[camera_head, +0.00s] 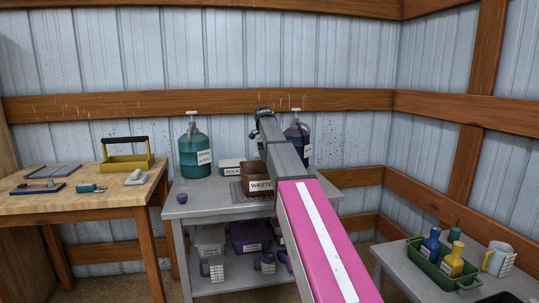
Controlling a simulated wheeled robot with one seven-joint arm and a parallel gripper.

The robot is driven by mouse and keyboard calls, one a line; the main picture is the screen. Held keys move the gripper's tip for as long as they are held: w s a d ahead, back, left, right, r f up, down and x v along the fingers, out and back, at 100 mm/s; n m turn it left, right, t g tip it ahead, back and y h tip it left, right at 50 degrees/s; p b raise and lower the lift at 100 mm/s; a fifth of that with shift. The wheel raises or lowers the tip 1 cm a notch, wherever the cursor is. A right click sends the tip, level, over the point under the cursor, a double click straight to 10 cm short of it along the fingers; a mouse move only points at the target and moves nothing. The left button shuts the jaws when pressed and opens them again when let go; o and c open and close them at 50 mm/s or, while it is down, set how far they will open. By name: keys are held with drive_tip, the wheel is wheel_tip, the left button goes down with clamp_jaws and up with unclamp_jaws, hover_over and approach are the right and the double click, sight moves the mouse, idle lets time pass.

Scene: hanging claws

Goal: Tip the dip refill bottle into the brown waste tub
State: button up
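The brown waste tub (258,185), labelled WASTE, stands on the grey bench, partly behind my arm. I cannot tell which bottle is the dip refill bottle. A blue bottle (430,246), a yellow bottle (452,262) and a teal bottle (454,234) stand in a green tray (429,271) at lower right. A teal pump jug (194,157) and a dark blue pump jug (303,135) stand on the bench. My gripper (263,112) is at the far end of my arm, above and behind the tub in the picture. Its fingers are too small to read.
A wooden table (75,203) with tools is left.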

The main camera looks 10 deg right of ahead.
drive_tip(key=shift+s+d+f+t+y, duration=0.3)
drive_tip(key=shift+f+t+y, duration=0.25)
drive_tip(key=shift+t+y, duration=0.15)
drive_tip(key=shift+s+d+r+t+y, duration=0.1)
drive_tip(key=shift+s+r+t+y, duration=0.1)
drive_tip(key=shift+r+t+y, duration=0.6)
drive_tip(key=r+t+y, duration=0.1)
drive_tip(key=t+y, duration=0.1)
drive_tip(key=shift+w+r+y, duration=0.1)
drive_tip(key=shift+r+y, duration=0.25)
drive_tip(key=shift+y, duration=0.05)
drive_tip(key=shift+w+a+r+t+y, duration=0.2)
drive_tip(key=shift+r+t+y, duration=0.4)
drive_tip(key=shift+t+y, duration=0.3)
drive_tip(key=shift+w+a+r+t+y, duration=0.1)
drive_tip(key=shift+w+a+t+y, duration=0.15)
drive_tip(key=shift+t+y, duration=0.45)
drive_tip(key=shift+w+a+r+t+y, duration=0.15)
drive_tip(key=shift+w+a+t+y, duration=0.05)
drive_tip(key=shift+t+y, duration=0.3)
drive_tip(key=shift+w+a+r+t+y, duration=0.15)
drive_tip(key=shift+w+a+t+y, duration=0.05)
drive_tip(key=shift+t+y, duration=0.25)
drive_tip(key=w+a+t+y, duration=0.1)
drive_tip(key=a+f+t+y, duration=0.1)
drive_tip(key=t+y, duration=0.1)
drive_tip(key=shift+w, duration=0.4)
drive_tip(key=shift+w+a+f+t+y, duration=0.2)
drive_tip(key=shift+w+t+y, duration=0.05)
drive_tip(key=shift+t+y, duration=0.25)
